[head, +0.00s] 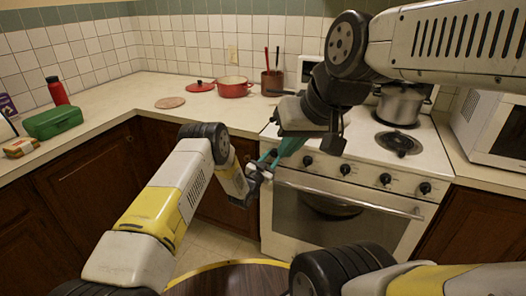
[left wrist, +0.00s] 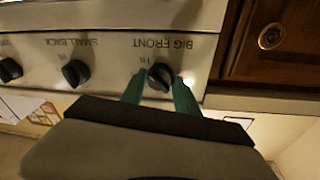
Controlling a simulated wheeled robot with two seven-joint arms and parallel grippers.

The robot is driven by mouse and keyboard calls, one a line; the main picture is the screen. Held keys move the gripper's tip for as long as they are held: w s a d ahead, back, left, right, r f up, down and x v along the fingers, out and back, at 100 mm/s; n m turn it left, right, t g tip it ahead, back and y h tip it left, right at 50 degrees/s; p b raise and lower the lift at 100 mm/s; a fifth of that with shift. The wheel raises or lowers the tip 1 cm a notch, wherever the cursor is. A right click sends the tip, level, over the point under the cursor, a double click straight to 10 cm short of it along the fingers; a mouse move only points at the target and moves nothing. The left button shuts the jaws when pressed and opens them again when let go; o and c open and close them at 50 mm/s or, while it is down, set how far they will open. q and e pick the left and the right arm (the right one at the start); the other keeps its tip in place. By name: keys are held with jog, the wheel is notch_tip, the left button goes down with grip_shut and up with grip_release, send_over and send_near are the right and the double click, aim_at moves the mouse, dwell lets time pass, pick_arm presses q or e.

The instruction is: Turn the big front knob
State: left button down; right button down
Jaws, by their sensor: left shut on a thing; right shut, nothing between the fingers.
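The big front knob (left wrist: 160,74) is dark and round, on the white stove panel. The words BIG FRONT appear upside down beside it in the left wrist view. My left gripper (left wrist: 159,92) has its two green fingers on either side of the knob, shut on it. My right gripper (head: 276,156) is shut and empty. Its arm crosses from the upper right and its fingers point down and left, in front of the stove corner.
Other knobs, such as the small back knob (left wrist: 75,73), line the panel. A pot (head: 400,103) stands on the stove (head: 360,145). A red pot (head: 234,87), a red bottle (head: 57,91) and a green box (head: 52,122) are on the left counter. A microwave (head: 497,130) is at right.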

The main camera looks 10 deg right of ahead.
pick_arm(q)
jog(key=c, duration=0.9)
grip_release()
jog(key=shift+a, duration=0.1)
jog(key=v, duration=0.7)
jog(key=shift+s+a+f, duration=0.1)
jog(key=shift+s+a, duration=0.05)
jog(key=shift+s, duration=0.2)
